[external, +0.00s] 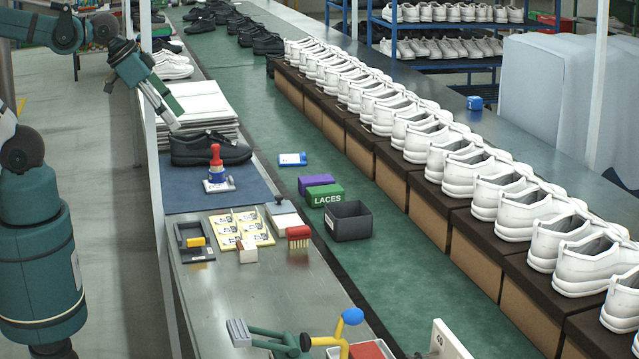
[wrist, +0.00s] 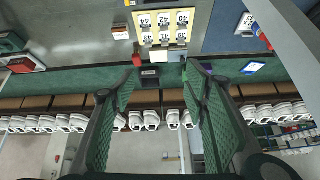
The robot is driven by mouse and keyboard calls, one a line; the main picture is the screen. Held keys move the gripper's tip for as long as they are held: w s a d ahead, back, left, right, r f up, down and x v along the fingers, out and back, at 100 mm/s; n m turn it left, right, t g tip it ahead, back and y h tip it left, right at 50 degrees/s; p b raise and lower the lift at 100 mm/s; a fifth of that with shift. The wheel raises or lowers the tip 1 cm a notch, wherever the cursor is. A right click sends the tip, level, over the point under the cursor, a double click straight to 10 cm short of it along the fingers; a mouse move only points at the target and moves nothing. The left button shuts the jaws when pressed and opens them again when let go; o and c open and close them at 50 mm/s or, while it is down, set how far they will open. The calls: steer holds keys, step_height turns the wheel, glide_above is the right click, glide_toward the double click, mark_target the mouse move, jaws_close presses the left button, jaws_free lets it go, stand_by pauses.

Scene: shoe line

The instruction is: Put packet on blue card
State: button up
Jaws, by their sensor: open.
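A blue card (external: 292,159) with a white patch lies flat on the green belt; a blue-edged card (wrist: 253,67) at right in the wrist view looks like the same one. I cannot say for sure which item is the packet. A small pale block (external: 248,251) stands on the metal bench in front of the yellow sheet of numbered labels (external: 262,226). My gripper (external: 178,116) is open, in the air at upper left, near the stack of white sheets. In the wrist view its two green-padded fingers (wrist: 160,70) are spread with nothing held between them.
A dark open bin (external: 349,221), a green laces box (external: 324,195) and a purple box (external: 316,183) stand on the belt. A black shoe (external: 210,149), a red-handled stamp (external: 217,165) and a red brush (external: 298,236) are on the bench. White shoes line the right side.

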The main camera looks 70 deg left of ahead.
steer(key=m+g, duration=0.6)
steer(key=m, duration=1)
glide_above(246, 245)
steer(key=f, duration=1.5)
steer(key=f+b, duration=0.1)
steer(key=f, duration=0.7)
steer(key=shift+a+f, duration=0.2)
steer(key=shift+a, duration=0.2)
steer(key=shift+d+f+m+g, duration=0.2)
steer(key=shift+f+m+g, duration=0.1)
steer(key=shift+f+m, duration=0.25)
steer(key=shift+f, duration=0.2)
steer(key=shift+f+b, duration=0.3)
steer(key=shift+f, duration=0.85)
steer(key=shift+d+f+b, duration=0.15)
steer(key=shift+f+b, duration=0.6)
steer(key=shift+f, duration=1.85)
